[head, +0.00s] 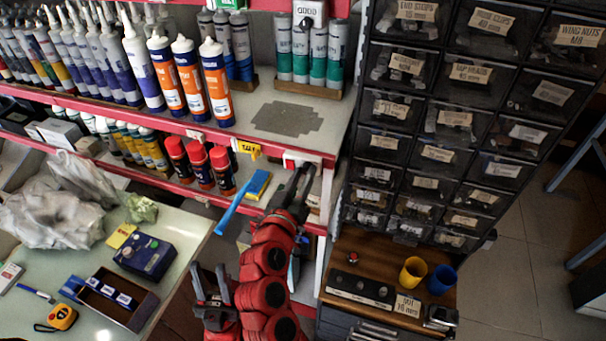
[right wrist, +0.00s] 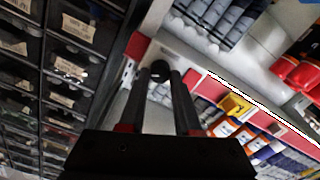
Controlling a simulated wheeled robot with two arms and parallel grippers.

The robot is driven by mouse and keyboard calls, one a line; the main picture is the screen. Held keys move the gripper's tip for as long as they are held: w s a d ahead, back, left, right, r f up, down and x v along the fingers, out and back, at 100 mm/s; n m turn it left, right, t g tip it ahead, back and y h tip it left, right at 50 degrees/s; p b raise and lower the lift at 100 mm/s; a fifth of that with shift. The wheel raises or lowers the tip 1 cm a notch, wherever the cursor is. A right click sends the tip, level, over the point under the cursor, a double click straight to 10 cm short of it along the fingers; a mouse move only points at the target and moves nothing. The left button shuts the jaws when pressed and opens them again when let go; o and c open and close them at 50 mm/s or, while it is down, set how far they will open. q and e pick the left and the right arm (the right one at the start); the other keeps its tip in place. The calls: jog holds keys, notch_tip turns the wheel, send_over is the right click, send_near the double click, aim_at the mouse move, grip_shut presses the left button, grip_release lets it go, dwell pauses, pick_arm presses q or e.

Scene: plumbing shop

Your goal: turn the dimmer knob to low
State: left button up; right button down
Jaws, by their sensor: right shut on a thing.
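A dark round knob (right wrist: 160,69) shows between the two fingertips of my right gripper (right wrist: 160,80) in the right wrist view. The fingers are close in on both sides of it, shut on it. Its pointer or setting cannot be made out. In the head view my right gripper (head: 303,172) is at the red front edge of the shelf, near its right end, and hides the knob. A red and white piece (head: 294,160) shows on the edge just beside the fingers. My left gripper (head: 211,284) is open and empty, low beside the work table.
The red shelf (head: 330,157) carries tubes and spray cans. A drawer cabinet (head: 440,120) stands close on the right. Below it, a wooden counter (head: 345,250) holds a black panel (head: 360,290) and yellow and blue cups. A light blue tool (head: 233,210) sticks out left of my right gripper.

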jog(key=n+p, duration=0.1)
jog(key=n, duration=0.2)
jog(key=shift+n, duration=0.4)
jog(key=n+p, duration=0.1)
jog(key=n, duration=0.2)
jog(key=shift+r+n, duration=0.1)
jog(key=shift+n, duration=0.2)
jog(key=n+p, duration=0.2)
jog(key=n, duration=0.3)
jog(key=shift+f+p, duration=0.2)
jog(key=shift+p, duration=0.15)
jog(key=shift+n, duration=0.4)
jog(key=c, duration=0.9)
grip_release()
jog(key=shift+w+f, duration=0.1)
